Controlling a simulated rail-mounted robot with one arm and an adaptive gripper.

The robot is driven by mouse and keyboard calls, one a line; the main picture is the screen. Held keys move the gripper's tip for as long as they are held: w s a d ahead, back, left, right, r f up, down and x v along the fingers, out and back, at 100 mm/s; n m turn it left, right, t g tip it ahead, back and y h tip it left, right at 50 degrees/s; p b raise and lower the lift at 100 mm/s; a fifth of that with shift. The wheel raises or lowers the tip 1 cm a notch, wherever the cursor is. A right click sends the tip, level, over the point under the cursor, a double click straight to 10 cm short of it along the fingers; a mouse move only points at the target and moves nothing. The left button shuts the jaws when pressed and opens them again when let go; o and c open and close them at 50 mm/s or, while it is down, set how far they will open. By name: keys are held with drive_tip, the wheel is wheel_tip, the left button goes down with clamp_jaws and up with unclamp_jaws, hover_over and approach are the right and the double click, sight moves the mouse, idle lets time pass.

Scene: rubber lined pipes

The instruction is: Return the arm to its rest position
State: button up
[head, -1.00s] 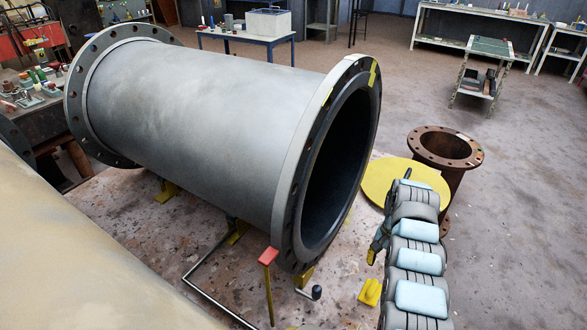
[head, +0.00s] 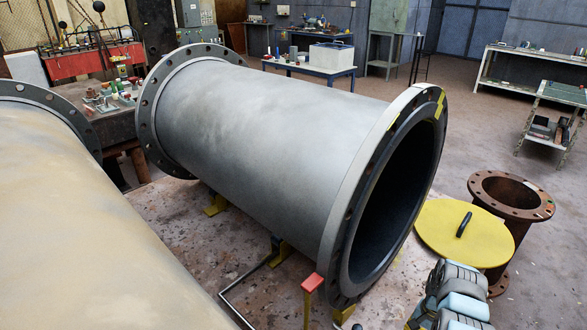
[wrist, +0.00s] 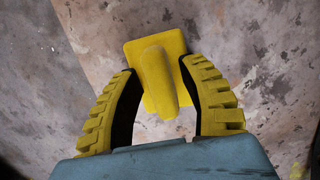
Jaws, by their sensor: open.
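My gripper (wrist: 160,75) is open in the wrist view, with its two yellow ridged fingers spread apart. Between and beyond the fingertips is a yellow tool (wrist: 158,75) with a square plate and a rounded handle, over the stained floor. I cannot tell how far below the fingers it is; the fingers do not close on it. In the head view my arm (head: 458,295) shows at the lower right edge, in front of the yellow disc. The gripper's fingers are not clear there.
A large grey flanged pipe (head: 290,150) lies across the middle on supports. A beige pipe (head: 90,220) fills the lower left. A yellow disc (head: 460,245) and an upright rusty flanged pipe (head: 515,195) stand right. A red-topped post (head: 311,285) is near the pipe's flange.

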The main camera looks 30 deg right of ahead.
drive_tip(key=shift+r+p, duration=0.55)
drive_tip(key=shift+r, duration=0.45)
